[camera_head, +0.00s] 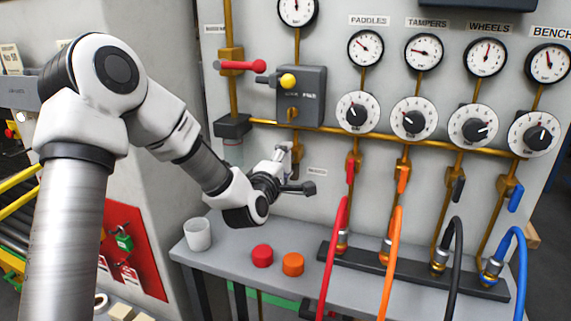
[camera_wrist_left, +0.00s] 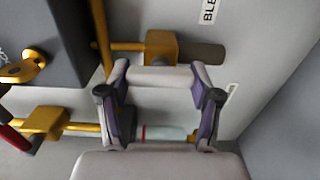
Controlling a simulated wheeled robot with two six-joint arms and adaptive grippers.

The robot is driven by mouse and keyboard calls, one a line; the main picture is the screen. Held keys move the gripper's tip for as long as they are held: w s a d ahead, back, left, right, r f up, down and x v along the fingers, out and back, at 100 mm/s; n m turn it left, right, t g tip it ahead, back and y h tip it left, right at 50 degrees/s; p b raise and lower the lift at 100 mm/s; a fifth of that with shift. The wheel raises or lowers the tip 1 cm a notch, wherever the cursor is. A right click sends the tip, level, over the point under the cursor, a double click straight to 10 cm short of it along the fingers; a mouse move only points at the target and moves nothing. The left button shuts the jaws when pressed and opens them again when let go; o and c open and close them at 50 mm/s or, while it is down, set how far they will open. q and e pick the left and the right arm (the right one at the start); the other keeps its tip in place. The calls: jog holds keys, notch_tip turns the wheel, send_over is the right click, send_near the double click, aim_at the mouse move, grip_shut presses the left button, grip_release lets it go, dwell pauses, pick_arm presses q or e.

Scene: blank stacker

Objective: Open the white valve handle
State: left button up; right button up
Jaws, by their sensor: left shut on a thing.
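My left gripper (camera_head: 290,174) is at the panel below the grey box. It is shut on what looks like the white valve handle (camera_head: 283,151), largely hidden by the gripper in the head view. In the left wrist view, a pale bar, apparently the handle (camera_wrist_left: 160,77), lies between the two fingers of the gripper (camera_wrist_left: 160,90). A brass valve block (camera_wrist_left: 161,46) with a grey-brown lever shows just beyond it. How far the handle is turned cannot be told. My right gripper is not in view.
The grey box (camera_head: 312,84) with a yellow knob is above the gripper. A red lever (camera_head: 242,66) is at upper left. Hoses rise from a bench (camera_head: 225,258) bearing a white cup (camera_head: 197,235), a red cap (camera_head: 262,255) and an orange cap (camera_head: 293,264).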

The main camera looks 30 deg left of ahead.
pick_arm(q)
jog(key=o, duration=1.2)
jog(key=shift+c, duration=0.2)
jog(key=v, duration=0.7)
jog(key=shift+s, duration=0.25)
